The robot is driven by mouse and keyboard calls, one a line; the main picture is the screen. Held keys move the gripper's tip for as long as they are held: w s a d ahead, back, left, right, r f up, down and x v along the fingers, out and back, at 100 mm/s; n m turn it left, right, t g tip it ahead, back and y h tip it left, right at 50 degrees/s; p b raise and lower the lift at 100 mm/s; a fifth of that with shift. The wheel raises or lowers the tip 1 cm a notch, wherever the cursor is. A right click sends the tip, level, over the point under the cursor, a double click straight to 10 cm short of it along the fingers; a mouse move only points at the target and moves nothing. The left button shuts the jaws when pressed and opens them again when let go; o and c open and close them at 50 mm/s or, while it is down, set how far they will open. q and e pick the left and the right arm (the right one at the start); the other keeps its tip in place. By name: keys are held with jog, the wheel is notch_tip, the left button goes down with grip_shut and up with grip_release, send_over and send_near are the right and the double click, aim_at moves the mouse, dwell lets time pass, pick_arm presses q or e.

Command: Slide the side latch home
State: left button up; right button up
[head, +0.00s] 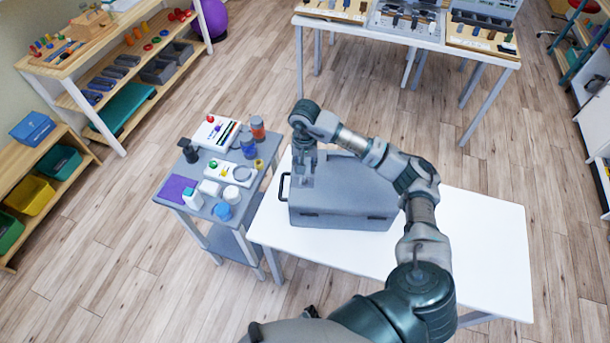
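A grey case (340,208) stands on the white table (480,235). A black handle (283,187) sticks out from its left side. Two small dark fittings show low on its near face. I cannot make out the side latch; it may be hidden or too small to tell. My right arm reaches over the case from the lower right. My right gripper (303,178) points down at the left end of the case top. Its fingers blend with the grey case, so I cannot tell whether they are open, shut or touching it. My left gripper is not in view.
A small grey side table (222,233) with bottles, jars and a white box stands close on the left. The white table is bare to the right of the case. Another table (420,42) stands at the back, and wooden shelves (60,72) line the left.

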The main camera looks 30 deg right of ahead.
aim_at(304, 179)
jog(key=f, duration=0.4)
jog(key=shift+s+a+f, duration=0.1)
jog(key=shift+a+f, duration=0.2)
jog(key=shift+f, duration=0.55)
jog(key=shift+d+f, duration=0.1)
jog(key=shift+f, duration=0.05)
jog(key=shift+d, duration=0.1)
